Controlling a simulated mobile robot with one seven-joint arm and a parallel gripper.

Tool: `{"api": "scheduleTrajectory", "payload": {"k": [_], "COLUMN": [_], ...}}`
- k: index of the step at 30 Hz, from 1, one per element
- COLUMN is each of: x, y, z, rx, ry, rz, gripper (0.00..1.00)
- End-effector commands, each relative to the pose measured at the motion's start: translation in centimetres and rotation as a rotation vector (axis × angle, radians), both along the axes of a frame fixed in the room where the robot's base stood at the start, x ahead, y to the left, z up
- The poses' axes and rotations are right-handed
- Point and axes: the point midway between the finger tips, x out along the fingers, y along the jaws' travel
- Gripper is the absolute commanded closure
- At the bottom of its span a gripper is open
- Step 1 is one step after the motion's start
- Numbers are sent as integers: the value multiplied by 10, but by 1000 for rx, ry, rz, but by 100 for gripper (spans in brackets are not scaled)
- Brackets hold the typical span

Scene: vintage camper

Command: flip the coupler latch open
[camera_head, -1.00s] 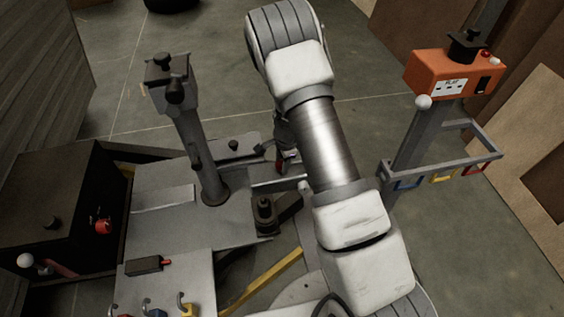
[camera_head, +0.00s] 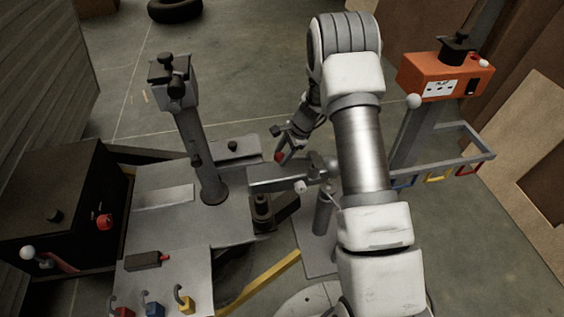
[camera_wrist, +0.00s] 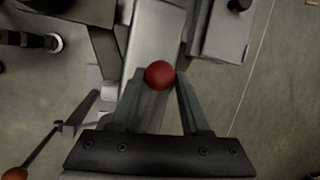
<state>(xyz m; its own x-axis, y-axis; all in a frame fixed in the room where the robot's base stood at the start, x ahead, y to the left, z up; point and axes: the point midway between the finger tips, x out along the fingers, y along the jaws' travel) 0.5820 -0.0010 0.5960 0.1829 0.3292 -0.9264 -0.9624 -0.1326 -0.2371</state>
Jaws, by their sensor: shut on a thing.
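The red ball knob (camera_wrist: 159,74), which looks like the end of the coupler latch's lever, sits between my gripper's (camera_wrist: 157,76) two fingertips in the wrist view. The fingers look closed on its sides. In the head view the red knob (camera_head: 279,157) shows at the tips of my gripper (camera_head: 282,153), above the grey coupler bar (camera_head: 270,186). The latch's lever and pivot are mostly hidden, so I cannot tell its angle.
A post with a crank head (camera_head: 195,140) stands on the grey frame plate left of my gripper. A white-tipped knob (camera_head: 300,186) is close below it. Another red-tipped rod (camera_wrist: 14,173) shows at the wrist view's lower left. An orange box (camera_head: 445,77) tops a post at right.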

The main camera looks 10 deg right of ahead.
Motion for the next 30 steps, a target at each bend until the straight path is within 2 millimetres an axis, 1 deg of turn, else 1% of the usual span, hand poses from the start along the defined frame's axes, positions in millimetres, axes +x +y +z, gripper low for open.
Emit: {"api": "scheduleTrajectory", "payload": {"k": [3,10,18,20,24,30], "x": [4,4,4,5,5,5], "y": [-6,-21,-44,-48,-62,-78], "z": [9,31,54,60,67,72], "rx": [76,284,538,527,522,517], "ry": [-1,-1,-1,-2,-3,-2], "rz": [-5,-5,-4,1,-1,-4], "gripper": [100,100,100,100,100,100]}}
